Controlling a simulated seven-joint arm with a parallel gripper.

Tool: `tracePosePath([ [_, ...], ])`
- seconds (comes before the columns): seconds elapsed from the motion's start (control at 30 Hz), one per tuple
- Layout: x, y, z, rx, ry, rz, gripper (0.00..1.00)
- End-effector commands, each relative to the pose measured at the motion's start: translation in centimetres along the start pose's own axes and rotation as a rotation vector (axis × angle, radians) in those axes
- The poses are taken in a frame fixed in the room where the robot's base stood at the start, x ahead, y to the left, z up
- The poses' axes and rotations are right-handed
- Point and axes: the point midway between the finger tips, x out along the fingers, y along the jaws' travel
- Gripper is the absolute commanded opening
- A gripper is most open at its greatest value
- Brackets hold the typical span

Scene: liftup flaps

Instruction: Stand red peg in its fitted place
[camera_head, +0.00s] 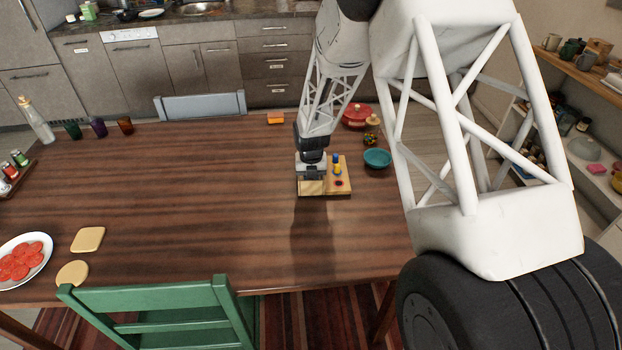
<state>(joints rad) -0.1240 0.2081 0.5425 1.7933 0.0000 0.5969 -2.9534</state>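A small light-wood board (343,165) lies on the brown table, right of the middle. A peg with blue and yellow parts (337,165) stands up on it. A small red patch with a dark surround (338,183) is near the board's front right; I cannot tell whether it is the red peg's top or a marked hole. My gripper (311,176) points down over the board's left part and hides some of it. A paler wood piece (312,187) shows just in front of my gripper. Whether my fingers are open or hold anything is too small to tell.
A teal bowl (377,158), a jar (371,132) and a red pot (356,115) stand right of and behind the board. An orange block (275,118) lies at the table's back. The table (200,190) left of the board is clear.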

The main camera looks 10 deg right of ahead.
Motion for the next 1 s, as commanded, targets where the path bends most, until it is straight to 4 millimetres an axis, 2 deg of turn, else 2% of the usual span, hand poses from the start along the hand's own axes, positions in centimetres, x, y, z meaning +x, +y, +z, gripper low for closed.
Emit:
tracePosePath([
  [0.03, 0.0, 0.0, 0.0, 0.000, 0.000, 0.000, 0.26],
  [0.1, 0.0, 0.0, 0.0, 0.000, 0.000, 0.000, 0.32],
  [0.57, -0.7, 0.0, 0.0, 0.000, 0.000, 0.000, 0.32],
  [0.77, -2.6, 0.0, 0.0, 0.000, -0.001, 0.000, 0.32],
  [1.0, -6.3, 0.0, 0.0, 0.000, -0.002, 0.000, 0.32],
])
